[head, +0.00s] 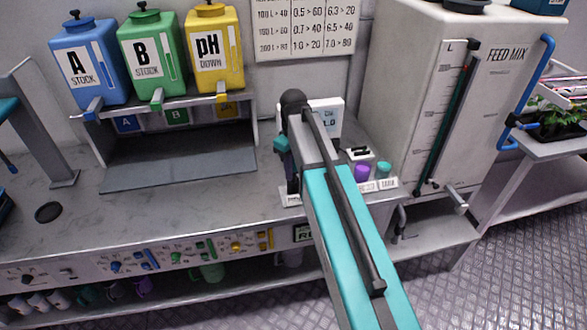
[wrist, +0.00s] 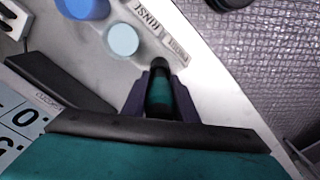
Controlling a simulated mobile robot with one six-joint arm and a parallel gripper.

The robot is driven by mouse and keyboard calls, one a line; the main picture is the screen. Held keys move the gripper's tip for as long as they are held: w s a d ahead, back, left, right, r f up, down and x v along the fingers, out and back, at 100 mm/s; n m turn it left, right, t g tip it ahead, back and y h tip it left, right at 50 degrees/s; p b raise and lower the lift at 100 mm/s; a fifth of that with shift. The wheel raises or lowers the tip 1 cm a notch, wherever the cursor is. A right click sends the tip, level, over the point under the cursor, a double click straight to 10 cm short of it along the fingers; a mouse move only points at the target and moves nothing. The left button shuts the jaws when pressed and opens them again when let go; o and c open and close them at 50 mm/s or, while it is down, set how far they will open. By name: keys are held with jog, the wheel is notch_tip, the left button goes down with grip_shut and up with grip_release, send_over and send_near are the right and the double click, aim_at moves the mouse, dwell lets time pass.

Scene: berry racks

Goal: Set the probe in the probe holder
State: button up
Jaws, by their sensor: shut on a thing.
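My gripper (wrist: 160,104) is shut on the probe, seen end-on in the wrist view. The probe (wrist: 160,90) is a dark cylinder with a teal band, between the two dark fingers. In the head view my arm's dark end hangs over the bench in front of the meter, and the fingers and probe cannot be made out clearly there. A small white stand with a black top (head: 358,153), perhaps the probe holder, is right of my arm's end. In the wrist view a white piece with a dark bar (wrist: 12,25) shows at the upper left.
A purple cup (head: 362,173) and a teal cup (head: 383,170) stand behind labels at the bench's right edge. The meter (head: 328,112) is partly hidden by my arm. The feed mix tank (head: 425,90) rises at right. The bench's left part (head: 130,215) is mostly clear.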

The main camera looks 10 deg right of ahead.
jog(key=o, duration=1.1)
jog(key=shift+o, duration=0.2)
jog(key=shift+r, duration=0.1)
jog(key=shift+r+b, duration=1.8)
jog(key=shift+r, duration=5)
